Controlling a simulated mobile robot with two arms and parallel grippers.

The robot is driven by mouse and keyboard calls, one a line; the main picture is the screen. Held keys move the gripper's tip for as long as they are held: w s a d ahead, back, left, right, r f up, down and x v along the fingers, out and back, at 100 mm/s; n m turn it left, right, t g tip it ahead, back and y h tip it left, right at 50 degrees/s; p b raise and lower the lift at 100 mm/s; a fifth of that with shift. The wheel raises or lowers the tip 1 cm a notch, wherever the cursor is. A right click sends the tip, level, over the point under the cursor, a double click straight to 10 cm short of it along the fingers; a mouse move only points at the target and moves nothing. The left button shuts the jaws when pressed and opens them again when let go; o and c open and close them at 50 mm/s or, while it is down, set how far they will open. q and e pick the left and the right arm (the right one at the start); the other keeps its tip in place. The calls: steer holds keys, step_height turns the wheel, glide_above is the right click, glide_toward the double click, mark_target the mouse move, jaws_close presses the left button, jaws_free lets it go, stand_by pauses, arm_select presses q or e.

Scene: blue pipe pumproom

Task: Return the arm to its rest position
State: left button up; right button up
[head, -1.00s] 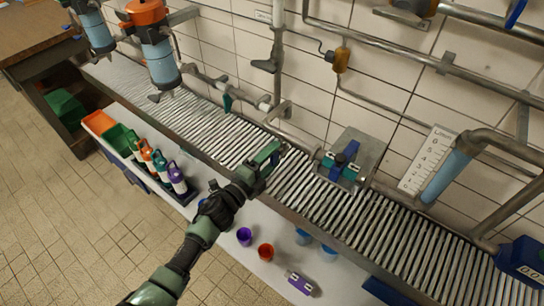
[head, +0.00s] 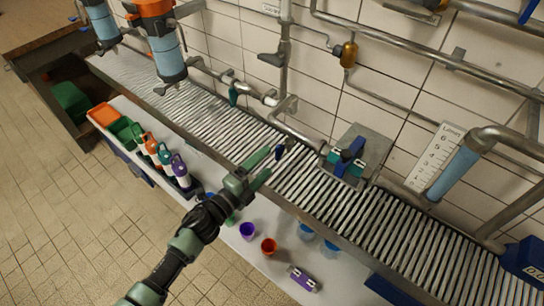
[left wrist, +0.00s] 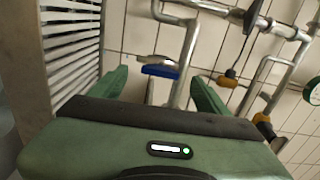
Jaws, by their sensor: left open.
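My left gripper (head: 266,162) is over the front edge of the grated channel, its two green fingers spread apart. A small blue handle (head: 280,151) shows just past its fingertips in the head view. In the left wrist view, the fingers (left wrist: 158,78) stand open with nothing between them, and the blue handle (left wrist: 160,71) on a metal pipe lies beyond them. My left arm reaches in from the bottom left, over the white shelf. My right gripper is not in view.
The slatted channel (head: 330,205) runs along the tiled wall, with pipes above it. A blue-handled valve on a plate (head: 349,158) is to the right. Colored bottles (head: 165,158), a purple cup (head: 247,231) and a red cup (head: 268,246) stand on the white shelf (head: 240,262). Floor at left is clear.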

arm_select(q)
steer(key=shift+v, duration=0.8)
steer(key=s+a+f+n+g+y, duration=0.25)
steer(key=s+a+f+n, duration=0.2)
steer(key=f, duration=0.65)
steer(key=s+a+f+n+g+y, duration=0.1)
steer(key=s+a+f+n+y, duration=0.3)
steer(key=f, duration=0.6)
steer(key=s+a+f+n+g+y, duration=0.2)
steer(key=s+a+f+n, duration=0.35)
steer(key=f, duration=0.55)
steer(key=s+a+f+n+g, duration=0.1)
steer(key=s+f, duration=0.4)
steer(key=s, duration=0.6)
steer(key=s+a+f+n+g+y, duration=0.1)
steer(key=s+f+n+g, duration=0.3)
steer(key=s, duration=0.7)
steer(key=s+a+f+n+g+y, duration=0.1)
steer(key=s+f+n+g, duration=0.2)
steer(key=s+f, duration=0.3)
steer(key=s, duration=0.5)
steer(key=shift+a, duration=0.4)
steer(key=shift+w, duration=0.1)
